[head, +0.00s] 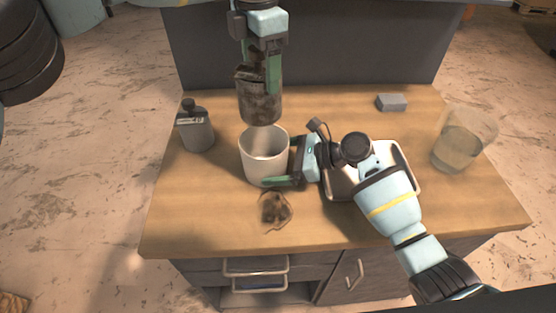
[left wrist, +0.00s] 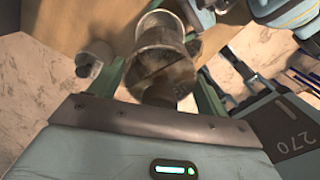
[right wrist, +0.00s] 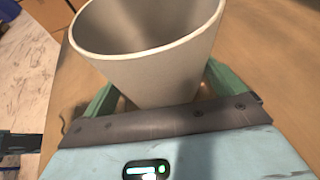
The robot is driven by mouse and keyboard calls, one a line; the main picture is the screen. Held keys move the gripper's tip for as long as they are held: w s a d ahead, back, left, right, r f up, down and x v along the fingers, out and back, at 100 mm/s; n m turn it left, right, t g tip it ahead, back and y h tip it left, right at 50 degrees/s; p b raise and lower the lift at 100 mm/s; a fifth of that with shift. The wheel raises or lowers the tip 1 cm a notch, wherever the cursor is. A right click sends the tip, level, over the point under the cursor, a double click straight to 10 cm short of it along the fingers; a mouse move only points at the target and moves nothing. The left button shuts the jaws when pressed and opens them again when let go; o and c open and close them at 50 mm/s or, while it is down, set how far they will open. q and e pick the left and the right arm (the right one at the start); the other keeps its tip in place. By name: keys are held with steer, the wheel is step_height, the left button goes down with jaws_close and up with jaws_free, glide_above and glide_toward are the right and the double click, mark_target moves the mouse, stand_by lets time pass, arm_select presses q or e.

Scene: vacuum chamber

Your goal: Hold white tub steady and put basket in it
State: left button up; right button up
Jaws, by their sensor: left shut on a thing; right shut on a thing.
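The white tub (head: 262,168) stands upright on the wooden worktop, open side up. My right gripper (head: 284,167) is shut on its side from the right; the tub (right wrist: 150,65) fills the upper part of the right wrist view. The basket (head: 260,106), a dark, stained cylinder, hangs from my left gripper (head: 258,80), which is shut on it. In the head view the basket is just above the tub's mouth, its lower end near the far rim. In the left wrist view the basket (left wrist: 163,62) lies between the fingers. The tub's inside is partly visible.
A grey flask (head: 197,134) with a dark cap stands left of the tub. A brown, see-through crumpled-looking thing (head: 275,210) is in front. A pale tray (head: 408,165) lies under my right arm. A clear beaker (head: 457,150) and grey block (head: 392,102) are at the right.

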mark_target(263, 109)
arm_select(q)
steer(key=shift+f, duration=4.9)
steer(key=o, duration=1.6)
step_height(263, 109, up, 12)
steer(key=shift+r, duration=0.1)
arm_select(e)
steer(key=o, duration=0.7)
steer(key=shift+c, duration=0.2)
